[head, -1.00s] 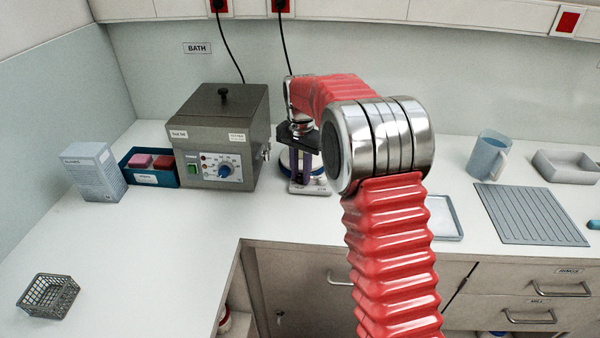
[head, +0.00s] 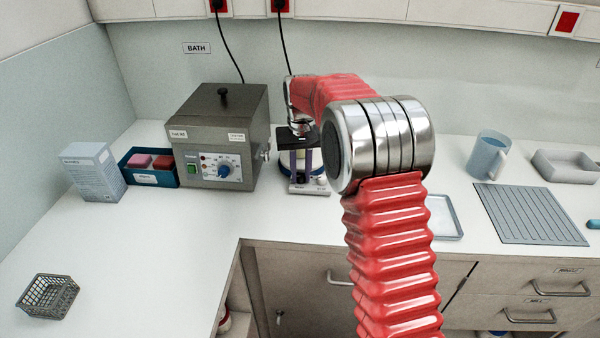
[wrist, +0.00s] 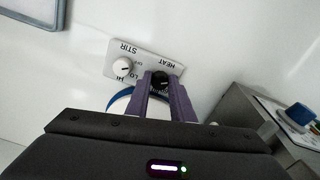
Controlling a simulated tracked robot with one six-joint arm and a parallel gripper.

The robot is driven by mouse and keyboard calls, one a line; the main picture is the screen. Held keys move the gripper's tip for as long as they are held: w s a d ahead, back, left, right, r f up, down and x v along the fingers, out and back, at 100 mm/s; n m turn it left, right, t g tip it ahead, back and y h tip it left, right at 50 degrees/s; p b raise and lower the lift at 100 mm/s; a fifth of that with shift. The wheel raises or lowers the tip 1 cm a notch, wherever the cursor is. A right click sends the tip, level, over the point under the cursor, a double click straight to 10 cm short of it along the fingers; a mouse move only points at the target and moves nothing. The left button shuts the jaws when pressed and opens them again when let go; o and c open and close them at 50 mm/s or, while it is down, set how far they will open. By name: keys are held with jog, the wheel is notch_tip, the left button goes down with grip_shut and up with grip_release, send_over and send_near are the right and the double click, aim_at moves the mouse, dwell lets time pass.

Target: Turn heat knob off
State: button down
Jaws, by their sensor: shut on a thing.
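The heat knob (wrist: 162,77) is small and black, on a pale control panel (wrist: 146,62) marked HEAT and STIR in the wrist view. My gripper (wrist: 163,84) is shut on this knob, one purple finger on each side. The knob's pointer and much of its scale are hidden by the fingers. A white stir knob (wrist: 122,65) with a dark pointer line sits beside it, clear of the fingers. In the head view my gripper (head: 301,176) is low over the stirrer's panel (head: 309,188), right of the grey bath, and the knob cannot be made out.
The grey bath (head: 210,120) with its blue dial (head: 224,171) stands close on the left. The stirrer's blue-rimmed round plate (wrist: 120,101) is partly hidden under my gripper. A shallow tray (head: 444,217), a ribbed mat (head: 530,214) and a jug (head: 488,155) lie to the right.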

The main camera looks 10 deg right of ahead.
aim_at(300, 175)
jog(key=shift+w+n, duration=0.1)
jog(key=shift+n, duration=0.2)
jog(key=c, duration=1.5)
grip_release()
jog(key=shift+c, duration=0.2)
notch_tip(300, 175, up, 14)
jog(key=shift+f, duration=0.15)
jog(key=shift+w, duration=0.1)
